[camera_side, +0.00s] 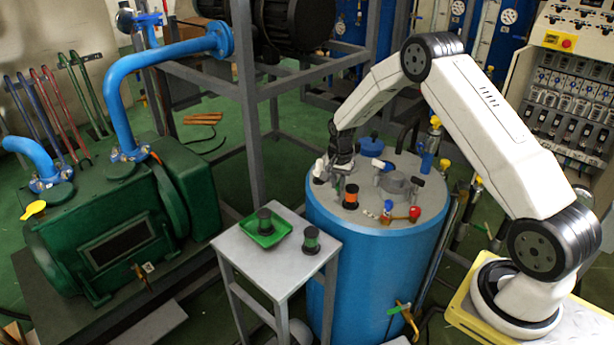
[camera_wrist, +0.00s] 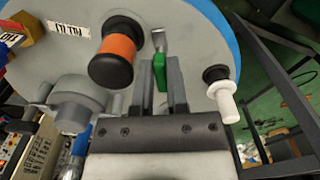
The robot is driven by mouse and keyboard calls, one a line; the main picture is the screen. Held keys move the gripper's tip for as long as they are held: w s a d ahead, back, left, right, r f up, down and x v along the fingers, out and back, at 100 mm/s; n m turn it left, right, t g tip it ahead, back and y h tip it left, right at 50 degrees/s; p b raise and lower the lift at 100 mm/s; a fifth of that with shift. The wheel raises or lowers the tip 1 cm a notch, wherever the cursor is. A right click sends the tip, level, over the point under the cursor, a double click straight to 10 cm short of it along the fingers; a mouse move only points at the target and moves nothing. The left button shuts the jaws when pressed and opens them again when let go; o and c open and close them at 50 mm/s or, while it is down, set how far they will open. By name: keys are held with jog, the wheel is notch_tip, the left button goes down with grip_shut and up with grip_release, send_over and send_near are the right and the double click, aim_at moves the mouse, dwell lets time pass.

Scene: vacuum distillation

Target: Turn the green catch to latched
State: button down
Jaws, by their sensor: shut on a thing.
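The green catch (camera_wrist: 160,76) shows in the wrist view on the grey lid (camera_wrist: 185,35) of the blue tank. My gripper (camera_wrist: 161,85) reaches down to the lid, with one finger on each side of the catch, and is shut on it. A grey metal piece stands just beyond the catch. In the side view my gripper (camera_side: 338,160) is at the left rear of the lid of the blue tank (camera_side: 370,265). The catch is hidden there. I cannot tell from these views whether it is latched.
An orange-banded black cylinder (camera_wrist: 117,50) stands close left of my fingers, and a white-and-black fitting (camera_wrist: 222,90) close right. A grey clamp-like fitting (camera_wrist: 75,100) is farther left. A small table (camera_side: 285,262) holds a green tray (camera_side: 249,238) and green-banded cylinders.

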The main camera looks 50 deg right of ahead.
aim_at(338, 185)
jog(key=c, duration=0.9)
grip_release()
jog(key=shift+r, duration=0.15)
jog(key=shift+r, duration=3.8)
